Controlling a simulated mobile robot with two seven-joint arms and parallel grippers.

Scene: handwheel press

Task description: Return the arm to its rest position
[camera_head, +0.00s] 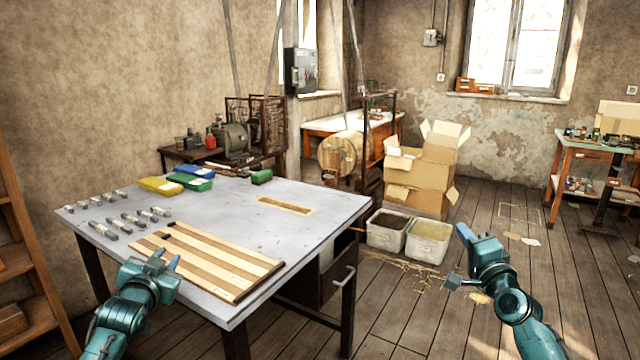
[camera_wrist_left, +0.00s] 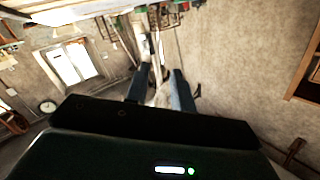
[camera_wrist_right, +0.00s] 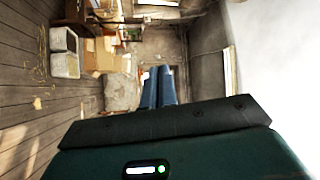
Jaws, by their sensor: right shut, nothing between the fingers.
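My left gripper (camera_head: 166,257) is at the left front of the grey table, beside the left edge of the striped wooden board (camera_head: 215,262). Its two fingers stand apart with nothing between them, which also shows in the left wrist view (camera_wrist_left: 160,90). My right gripper (camera_head: 465,235) is in the air to the right of the table, in front of the two bins. Its blue fingers lie together and hold nothing, as the right wrist view shows (camera_wrist_right: 158,87). Both arms are bent with the grippers raised. No handwheel press can be made out clearly.
The grey table (camera_head: 235,210) bears several small metal parts (camera_head: 130,220), a yellow bin (camera_head: 160,186), a blue bin (camera_head: 194,170) and green boxes. A grey handle (camera_head: 346,275) sticks out at its right front. Two bins (camera_head: 428,243) and cardboard boxes (camera_head: 420,170) stand beyond. Floor at right is open.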

